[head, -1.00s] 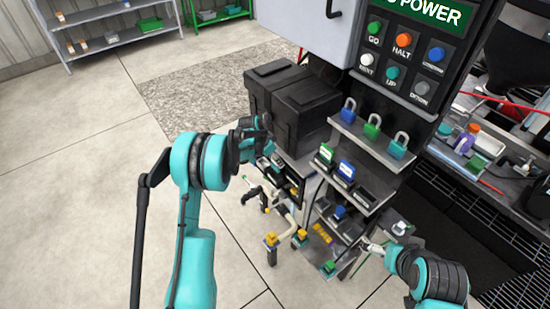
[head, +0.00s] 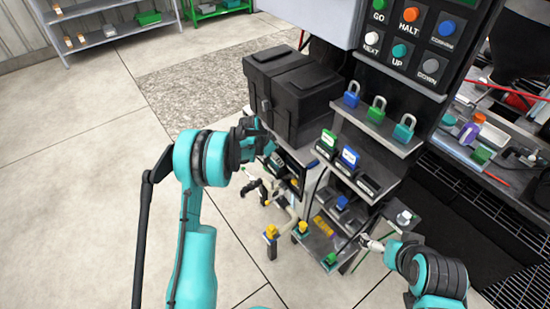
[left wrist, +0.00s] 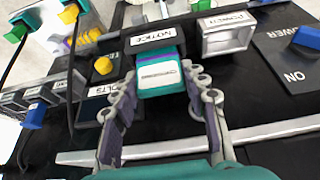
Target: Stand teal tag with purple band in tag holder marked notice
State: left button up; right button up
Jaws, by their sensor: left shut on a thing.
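The teal tag (left wrist: 160,82) has a purple band along its edge and a white label with lettering. In the left wrist view it sits between the fingers of my left gripper (left wrist: 164,100), which is shut on it. The black tag holder marked NOTICE (left wrist: 152,39) is directly beyond the tag, close up against it in the picture. I cannot tell whether the tag's foot is in the slot. In the head view my left gripper (head: 265,147) is beside the black case, with its fingers mostly hidden. My right gripper (head: 372,244) is low at the right, too small to read.
A white-framed holder (left wrist: 227,35) stands to the right of the notice holder. A yellow button (left wrist: 103,65) and a VOLTS display (left wrist: 95,112) are to the left. The black case (head: 292,95) and shelf of padlocks (head: 375,128) stand close by. Floor at left is clear.

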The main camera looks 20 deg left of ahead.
pick_arm(q)
jog(key=o, duration=1.1)
jog(key=shift+r, duration=0.1)
jog(key=v, duration=1.2)
